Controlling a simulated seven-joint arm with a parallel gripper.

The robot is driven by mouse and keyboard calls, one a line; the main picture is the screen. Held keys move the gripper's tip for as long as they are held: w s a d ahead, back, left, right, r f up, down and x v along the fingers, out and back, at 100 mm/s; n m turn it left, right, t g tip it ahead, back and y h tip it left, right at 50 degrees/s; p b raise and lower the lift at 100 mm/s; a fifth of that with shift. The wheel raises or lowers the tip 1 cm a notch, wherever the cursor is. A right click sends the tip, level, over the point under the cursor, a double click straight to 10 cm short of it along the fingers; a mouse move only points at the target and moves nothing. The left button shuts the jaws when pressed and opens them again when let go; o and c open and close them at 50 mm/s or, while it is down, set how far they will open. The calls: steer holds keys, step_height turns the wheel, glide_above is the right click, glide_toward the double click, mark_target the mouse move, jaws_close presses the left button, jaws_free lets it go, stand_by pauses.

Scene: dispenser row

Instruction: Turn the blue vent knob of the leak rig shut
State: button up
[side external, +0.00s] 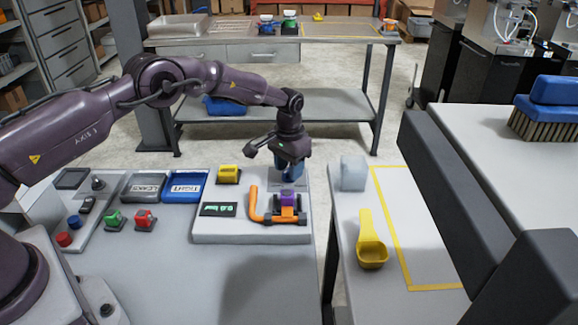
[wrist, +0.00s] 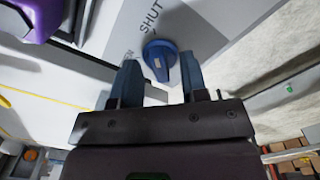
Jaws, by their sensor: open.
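The blue vent knob (wrist: 160,52) shows in the wrist view on a pale panel with a grey band. It has a white mark on its face. The word SHUT (wrist: 149,20) is printed beyond it, and another label at its left is partly hidden. My gripper (wrist: 159,64) is open, its two blue fingers either side of the knob's near part; I cannot tell whether they touch it. In the side view my gripper (side external: 290,172) points down at the back of the leak rig (side external: 218,230), and the knob is hidden there.
Blue (side external: 186,186) and grey (side external: 143,187) labelled trays lie left. A yellow scoop (side external: 371,245) lies on the right table.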

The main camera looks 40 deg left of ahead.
mark_target(282, 184)
step_height(282, 184, up, 13)
stand_by(0.4)
steer(key=s+r+t, duration=0.2)
steer(key=s+r, duration=0.3)
steer(key=s, duration=0.7)
steer(key=s+r+t, duration=0.1)
steer(key=s+r, duration=0.5)
steer(key=s, duration=0.6)
steer(key=s+r+t, duration=0.2)
steer(key=s+r, duration=0.4)
steer(key=s, duration=0.7)
steer(key=shift+d+t, duration=0.3)
steer(key=shift+d, duration=0.15)
